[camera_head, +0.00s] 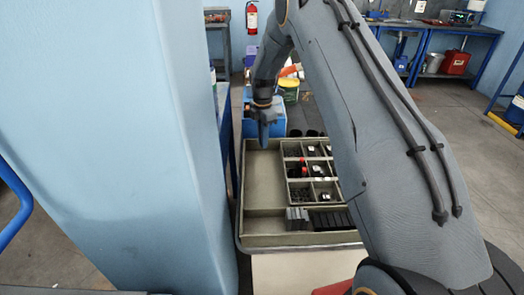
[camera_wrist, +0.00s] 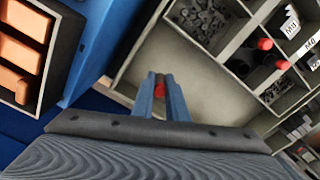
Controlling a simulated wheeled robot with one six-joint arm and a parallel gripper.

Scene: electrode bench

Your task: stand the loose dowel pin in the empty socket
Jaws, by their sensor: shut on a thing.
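My gripper (camera_head: 264,130) hangs over the left part of the tray (camera_head: 249,190) in the head view. In the wrist view its two blue fingers (camera_wrist: 160,80) are shut on a small red piece (camera_wrist: 160,90), which looks like the dowel pin. Most of the piece is hidden between the fingers, so I cannot tell its tilt. Below the fingers is the bare tray floor. Red-topped dark cylinders (camera_wrist: 265,44) lie in a tray compartment to the right; they also show in the head view (camera_head: 302,167). I cannot make out the empty socket.
The divided compartments (camera_head: 313,203) hold small dark parts and labelled pieces. A row of dark blocks (camera_head: 330,219) stands at the tray's front. A blue box (camera_head: 250,128) is behind the tray. A bin of orange blocks (camera_wrist: 48,60) is left in the wrist view. A light blue pillar (camera_head: 110,130) stands close left.

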